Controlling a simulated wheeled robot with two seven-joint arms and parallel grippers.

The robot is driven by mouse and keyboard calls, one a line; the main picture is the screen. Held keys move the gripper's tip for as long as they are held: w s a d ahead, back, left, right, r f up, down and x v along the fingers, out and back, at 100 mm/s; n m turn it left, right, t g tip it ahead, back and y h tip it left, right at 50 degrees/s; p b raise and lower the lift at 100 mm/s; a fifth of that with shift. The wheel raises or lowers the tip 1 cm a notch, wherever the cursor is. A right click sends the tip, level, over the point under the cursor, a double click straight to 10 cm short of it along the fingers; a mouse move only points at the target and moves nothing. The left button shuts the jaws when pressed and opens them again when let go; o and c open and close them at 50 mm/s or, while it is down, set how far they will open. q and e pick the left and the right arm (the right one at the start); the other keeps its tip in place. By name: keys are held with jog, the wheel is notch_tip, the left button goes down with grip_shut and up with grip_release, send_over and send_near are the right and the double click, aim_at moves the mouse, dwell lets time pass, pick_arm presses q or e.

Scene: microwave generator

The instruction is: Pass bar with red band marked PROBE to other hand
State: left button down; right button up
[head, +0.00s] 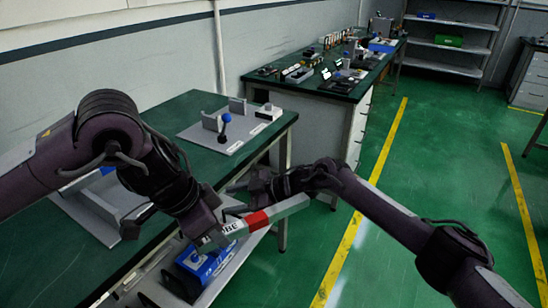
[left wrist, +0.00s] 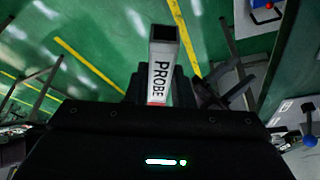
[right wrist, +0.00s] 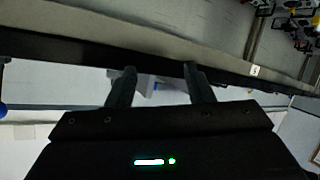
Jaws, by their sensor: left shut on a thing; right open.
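The grey square-section bar (head: 290,208) has a red band and the word PROBE on a white label. In the head view it slants up to the right, above the floor beside the bench. My right gripper (head: 238,186) is open and empty, just behind and above the bar. Its spread fingers (right wrist: 160,85) show in the right wrist view.
A green-topped bench (head: 185,110) stands on the left, with a grey fixture plate (head: 232,138) bearing a blue-knobbed lever. A blue device (head: 200,262) sits on a lower shelf under my left gripper. Green floor (head: 415,240) is clear at right.

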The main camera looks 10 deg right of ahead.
notch_tip(320, 180, up, 8)
jog(key=s+n+g, duration=0.2)
notch_tip(320, 180, up, 13)
jog(key=n+g+h, duration=0.2)
jog(key=g+h, duration=0.2)
jog(key=h, duration=0.3)
send_over(253, 217)
jog(key=w+d, duration=0.3)
jog(key=s+d+h, duration=0.1)
jog(key=h, duration=0.1)
jog(key=x, duration=1.1)
jog(key=shift+d+f, duration=0.15)
jog(key=shift+f, duration=0.15)
